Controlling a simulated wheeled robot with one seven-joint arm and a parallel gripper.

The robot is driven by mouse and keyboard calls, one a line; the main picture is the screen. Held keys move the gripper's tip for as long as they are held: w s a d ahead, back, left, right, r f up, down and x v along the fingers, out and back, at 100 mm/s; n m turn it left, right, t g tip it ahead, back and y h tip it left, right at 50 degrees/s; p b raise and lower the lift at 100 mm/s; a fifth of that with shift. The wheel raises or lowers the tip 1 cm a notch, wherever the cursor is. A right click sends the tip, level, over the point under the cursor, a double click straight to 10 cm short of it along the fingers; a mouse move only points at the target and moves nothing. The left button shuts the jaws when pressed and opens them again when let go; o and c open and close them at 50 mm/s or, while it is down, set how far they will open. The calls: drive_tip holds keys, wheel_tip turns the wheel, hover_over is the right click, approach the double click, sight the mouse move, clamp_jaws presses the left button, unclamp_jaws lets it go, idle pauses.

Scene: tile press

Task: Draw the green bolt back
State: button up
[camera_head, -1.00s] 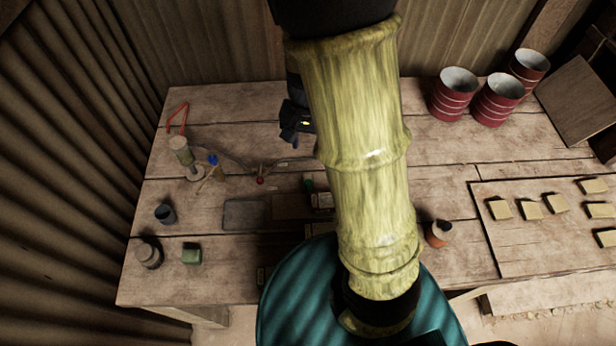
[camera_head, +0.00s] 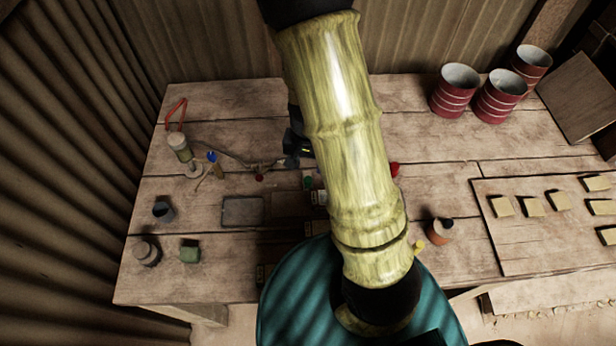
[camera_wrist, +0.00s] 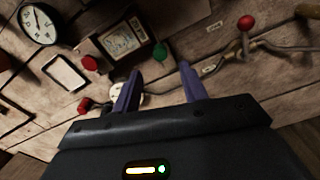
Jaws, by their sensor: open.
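The green bolt's knob (camera_head: 308,183) shows as a small green spot in the head view, just left of my arm. In the wrist view the green knob (camera_wrist: 160,51) lies beside a framed dial box (camera_wrist: 122,40), ahead of my fingertips. My gripper (camera_wrist: 157,76) is open, its two purple fingers apart with nothing held between them. In the head view my gripper (camera_head: 293,160) is just behind the green knob, partly hidden by my arm. The knob looks apart from the fingers. The bolt's shaft cannot be made out.
In the wrist view a red knob (camera_wrist: 90,63) and a round clock-like gauge (camera_wrist: 38,25) lie to the left. A bent rod with a red ball (camera_wrist: 246,23) is at the right.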

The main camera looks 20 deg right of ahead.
sight(308, 179)
wheel_tip(308, 179, down, 7)
drive_tip(key=shift+r, duration=0.1)
idle(0.3)
clamp_jaws()
